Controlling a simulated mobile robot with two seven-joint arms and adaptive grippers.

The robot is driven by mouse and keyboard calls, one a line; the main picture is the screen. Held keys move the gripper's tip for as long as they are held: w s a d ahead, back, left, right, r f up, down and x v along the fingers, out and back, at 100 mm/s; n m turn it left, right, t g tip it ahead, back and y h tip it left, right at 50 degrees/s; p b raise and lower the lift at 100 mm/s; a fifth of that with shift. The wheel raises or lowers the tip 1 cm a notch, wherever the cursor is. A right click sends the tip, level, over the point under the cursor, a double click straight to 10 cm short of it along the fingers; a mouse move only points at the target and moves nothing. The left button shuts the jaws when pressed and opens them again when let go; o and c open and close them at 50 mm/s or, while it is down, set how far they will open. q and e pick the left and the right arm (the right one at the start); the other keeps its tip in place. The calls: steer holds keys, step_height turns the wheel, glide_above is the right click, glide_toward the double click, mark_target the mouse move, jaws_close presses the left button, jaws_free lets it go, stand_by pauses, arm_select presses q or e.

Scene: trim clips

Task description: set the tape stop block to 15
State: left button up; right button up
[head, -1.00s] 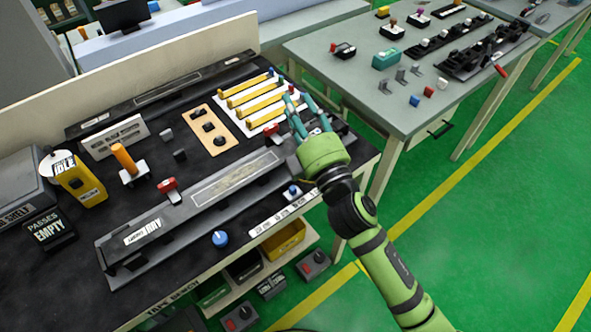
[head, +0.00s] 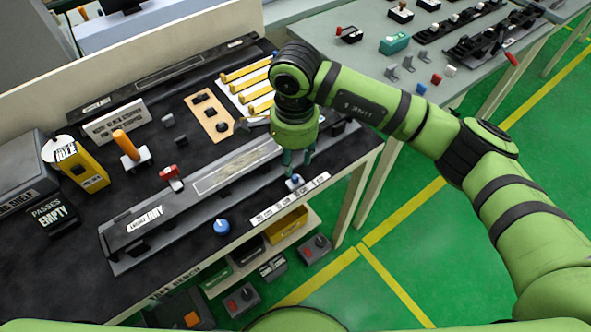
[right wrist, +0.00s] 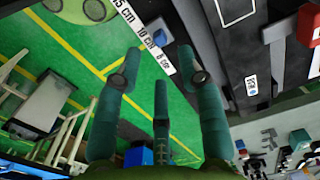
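A small block with a blue top on a pale base (head: 294,183), which looks like the tape stop block, sits at the bench's front edge, just behind the white centimetre label strip (head: 265,215). It is toward the strip's right part; its exact mark cannot be read. In the right wrist view the strip (right wrist: 150,38) shows 15 cm and 10 cm, and a blue piece (right wrist: 138,156) shows low between the fingers. My right gripper (head: 298,165) points down just above the block, fingers apart; contact cannot be told. My left gripper is not in view.
The long grey tape fixture (head: 190,205) lies behind the strip. A blue round knob (head: 221,227) stands at the front edge to its left. A red-topped part (head: 170,173) and yellow bars (head: 245,85) are farther back. Bins (head: 286,225) hang below the edge.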

mark_target(295, 177)
steer(key=shift+d+f, duration=0.2)
steer(key=shift+f, duration=0.1)
step_height(295, 177, down, 6)
steer(key=p, duration=0.2)
steer(key=shift+a+r+p, duration=0.1)
steer(key=shift+r+p, duration=0.1)
steer(key=shift+p, duration=0.1)
steer(key=shift+f, duration=0.35)
jaws_close()
